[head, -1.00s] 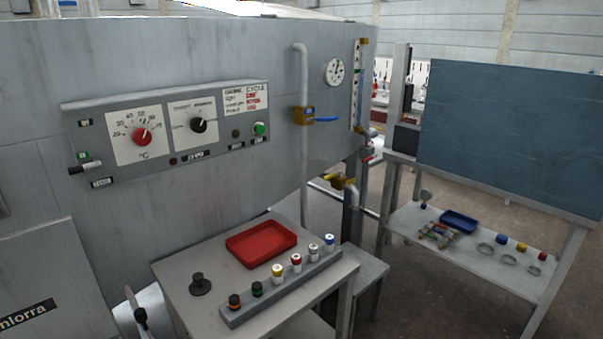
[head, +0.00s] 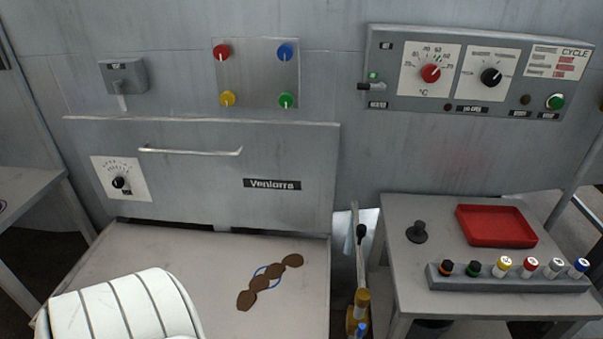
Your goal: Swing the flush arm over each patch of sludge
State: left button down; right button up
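Brown sludge patches (head: 270,282) lie in a slanting, touching row on the pale grey table (head: 200,262) below the Venlorra panel. Part of a blue ring outline shows around the middle of the row. A thin upright metal arm (head: 355,265) with a black knob stands in the gap right of this table. A brass fitting (head: 358,310) with a blue part is at its lower end. This may be the flush arm, but I cannot tell for sure. The arm is clear of the sludge. Neither of my grippers is in view.
A white ribbed rounded form (head: 125,310) covers the table's front left; I cannot tell what it is. The right side table (head: 400,275) holds a red tray (head: 495,225), a black knob-like piece (head: 416,232) and a rack (head: 505,283) of capped vials. Control panels line the wall.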

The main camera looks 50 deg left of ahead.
aim_at(363, 296)
jog(key=u, duration=1.1)
